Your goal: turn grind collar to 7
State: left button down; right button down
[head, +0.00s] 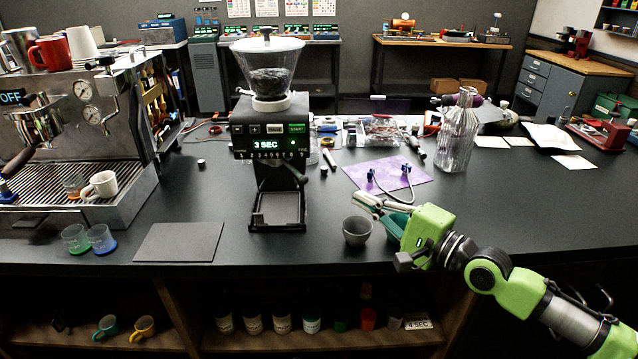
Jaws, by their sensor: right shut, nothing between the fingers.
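The coffee grinder (262,150) stands upright on the dark counter, with a clear hopper (269,75) of dark beans on top. Its display reads "3 SEC", with a green START button at the right. The grind collar (270,102) is the pale ring under the hopper; its setting is too small to read. A row of numbers runs along the lower front of the grinder's head. My right gripper (366,203) is shut and empty, right of the grinder and apart from it, above a small grey cup (357,231). My left gripper is not in view.
An espresso machine (75,120) stands at the left with cups on it. A dark flat mat (180,242) and two small glasses (88,240) are at the front left.

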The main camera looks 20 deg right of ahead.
aim_at(307, 179)
jog(key=w+a+r+p, duration=0.2)
jog(key=w+a+p, duration=0.4)
jog(key=w+a, duration=0.1)
jog(key=shift+w+a+p, duration=0.3)
jog(key=shift+w+a, duration=0.1)
jog(key=shift+a, duration=0.1)
dwell(0.5)
jog(key=shift+s+a+r+p, duration=0.1)
jog(key=shift+s+a+p, duration=0.05)
jog(key=shift+a+p, duration=0.4)
jog(key=shift+s+a+p, duration=0.15)
jog(key=shift+a+p, duration=0.35)
jog(key=shift+d, duration=0.1)
